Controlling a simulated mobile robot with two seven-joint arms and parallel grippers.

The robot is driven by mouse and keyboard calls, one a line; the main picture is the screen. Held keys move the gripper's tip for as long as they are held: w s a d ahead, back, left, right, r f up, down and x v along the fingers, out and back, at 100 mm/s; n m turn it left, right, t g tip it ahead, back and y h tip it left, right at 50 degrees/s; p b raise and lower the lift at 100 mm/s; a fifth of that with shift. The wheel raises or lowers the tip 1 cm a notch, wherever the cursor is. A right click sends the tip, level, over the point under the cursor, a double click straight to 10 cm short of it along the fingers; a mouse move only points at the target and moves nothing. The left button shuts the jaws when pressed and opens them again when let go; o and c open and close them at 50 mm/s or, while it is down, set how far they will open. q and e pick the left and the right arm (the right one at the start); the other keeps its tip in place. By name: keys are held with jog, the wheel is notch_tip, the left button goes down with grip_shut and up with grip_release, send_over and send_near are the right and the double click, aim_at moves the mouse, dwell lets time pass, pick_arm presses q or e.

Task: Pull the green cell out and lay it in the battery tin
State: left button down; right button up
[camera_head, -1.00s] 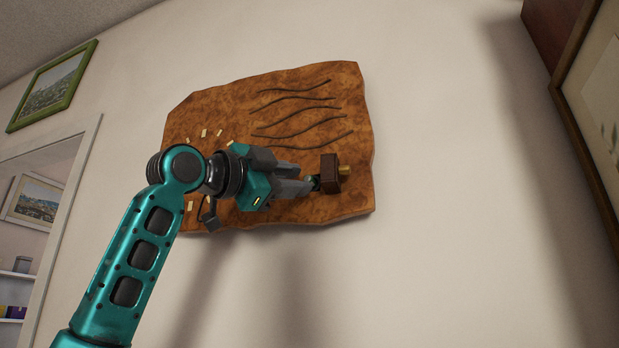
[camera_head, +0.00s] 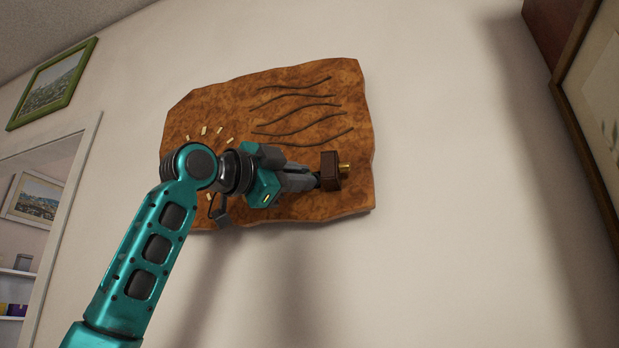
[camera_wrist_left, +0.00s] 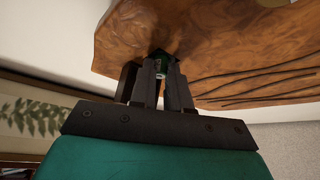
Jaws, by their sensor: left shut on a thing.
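The green cell (camera_wrist_left: 163,60) shows between the fingertips of my left gripper (camera_wrist_left: 163,74) in the left wrist view. The gripper is shut on it, and the cell's far end is in shadow by the board. In the head view my left gripper (camera_head: 312,182) reaches from the left to a small dark brown box (camera_head: 330,172) with a brass piece on its right side. The cell is hidden or too dark to tell there. I see no battery tin in either view. My right gripper is out of view.
A brown wooden wall board (camera_head: 210,108) with wavy dark grooves and several small pale markers is behind the gripper. A green-framed picture (camera_head: 52,82) hangs at left, above a doorway with shelves. A large framed picture (camera_head: 590,110) is at right. Bare wall lies between.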

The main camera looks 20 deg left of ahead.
pick_arm(q)
jog(key=shift+s, duration=0.1)
dwell(0.3)
jog(key=s+b, duration=0.1)
jog(key=s, duration=0.5)
jog(key=shift+s+d+b, duration=0.2)
jog(key=shift+s+b, duration=0.05)
jog(key=shift+b, duration=0.05)
dwell(0.6)
jog(key=shift+f, duration=0.1)
jog(key=s+a+f+m+g+y, duration=0.2)
jog(key=f+g+y, duration=0.2)
jog(key=f, duration=1.3)
jog(key=s+a+f+m+g+y, duration=0.2)
jog(key=f+g+y, duration=0.3)
jog(key=f, duration=1.3)
jog(key=s+a+f+m+g+y, duration=0.2)
jog(key=s+a+f+g+y, duration=0.2)
jog(key=f+y, duration=0.5)
jog(key=shift+a+f+g+y+p, duration=0.1)
jog(key=shift+f+g+y+p, duration=0.1)
jog(key=shift+f, duration=1.95)
jog(key=shift+a+f+g+y+p, duration=0.1)
jog(key=shift+f+g+y, duration=0.1)
jog(key=shift+f, duration=2.35)
